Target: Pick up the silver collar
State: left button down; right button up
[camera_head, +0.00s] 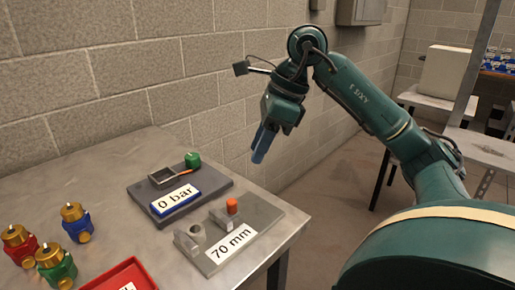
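A small silver-grey round piece (197,231), which looks like the collar, stands at the left end of a grey plate (259,210) marked "70 mm". My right gripper (260,150) hangs in the air beyond the table's far right edge, above and to the right of the plate. Its blue fingers point down and touch nothing visible. They are seen edge-on, so their gap cannot be made out. My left gripper is not in view.
An orange cylinder (232,206) stands on the same plate. Behind is a dark pad (215,182) with a "0 bar" label and a green knob (192,159). Blue (76,222), red (19,245) and green (56,264) brass-topped fittings and a red tray (135,272) lie left. A block wall runs behind.

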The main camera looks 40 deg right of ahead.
aim_at(195, 231)
jog(key=k, duration=1.5)
